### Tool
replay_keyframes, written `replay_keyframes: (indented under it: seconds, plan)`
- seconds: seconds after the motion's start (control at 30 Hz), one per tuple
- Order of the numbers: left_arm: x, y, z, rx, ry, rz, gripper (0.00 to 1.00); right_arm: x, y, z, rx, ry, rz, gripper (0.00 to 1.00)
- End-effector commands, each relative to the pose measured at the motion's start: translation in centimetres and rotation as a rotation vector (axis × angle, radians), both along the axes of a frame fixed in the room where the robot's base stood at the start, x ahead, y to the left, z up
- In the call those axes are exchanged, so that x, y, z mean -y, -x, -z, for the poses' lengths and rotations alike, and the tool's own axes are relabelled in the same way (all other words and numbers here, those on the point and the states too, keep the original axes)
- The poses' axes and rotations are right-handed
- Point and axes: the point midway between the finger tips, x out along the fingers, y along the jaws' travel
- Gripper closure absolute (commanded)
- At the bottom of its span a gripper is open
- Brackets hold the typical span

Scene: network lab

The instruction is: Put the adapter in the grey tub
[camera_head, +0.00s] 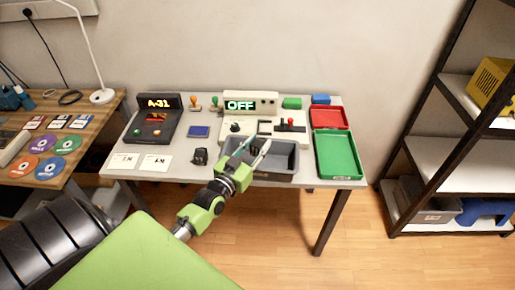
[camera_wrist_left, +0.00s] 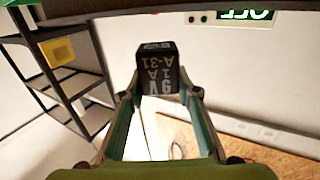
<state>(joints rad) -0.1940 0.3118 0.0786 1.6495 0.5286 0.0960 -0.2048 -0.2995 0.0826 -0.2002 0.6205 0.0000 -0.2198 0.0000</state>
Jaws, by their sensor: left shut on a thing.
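The adapter (camera_wrist_left: 157,72) is a black block with pale print reading 9V 1A A-31. It sits between the fingertips of my left gripper (camera_wrist_left: 160,92), which is shut on it. In the head view my left gripper (camera_head: 252,149) is over the grey tub (camera_head: 279,172), and the held adapter cannot be made out clearly there. The tub is an open rectangular bin at the table's front edge. A small black object (camera_head: 200,156) stands on the table left of the tub; I cannot tell what it is. My right gripper is not in view.
A red tray (camera_head: 331,117) and a green tray (camera_head: 338,154) lie right of the tub. Behind it stand a panel with an OFF display (camera_head: 240,105) and a red-knobbed device (camera_head: 291,123). A terminal showing A-31 (camera_head: 158,103) and white cards (camera_head: 156,162) are left.

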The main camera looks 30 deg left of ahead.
Motion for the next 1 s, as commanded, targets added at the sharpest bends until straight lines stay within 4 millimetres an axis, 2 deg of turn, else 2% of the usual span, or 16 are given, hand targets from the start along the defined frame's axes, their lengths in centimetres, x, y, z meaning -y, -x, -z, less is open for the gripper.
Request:
replay_keyframes:
  seconds: [0.1,0.9,0.93,0.97,1.0]
  plan:
    - [-0.1,0.0,1.3,0.001,-0.002,-0.001,0.95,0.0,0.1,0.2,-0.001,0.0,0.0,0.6]
    - [0.0,0.0,2.7,0.003,0.0,0.0,0.95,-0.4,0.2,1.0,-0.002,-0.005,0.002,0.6]
    - [0.0,0.1,2.7,0.001,0.0,0.0,0.62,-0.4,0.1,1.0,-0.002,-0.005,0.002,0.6]
    - [0.0,0.1,2.7,0.001,0.0,0.0,0.55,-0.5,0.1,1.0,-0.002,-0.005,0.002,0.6]
    - [0.0,0.1,2.7,0.001,0.0,0.0,0.53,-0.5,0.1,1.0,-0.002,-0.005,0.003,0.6]
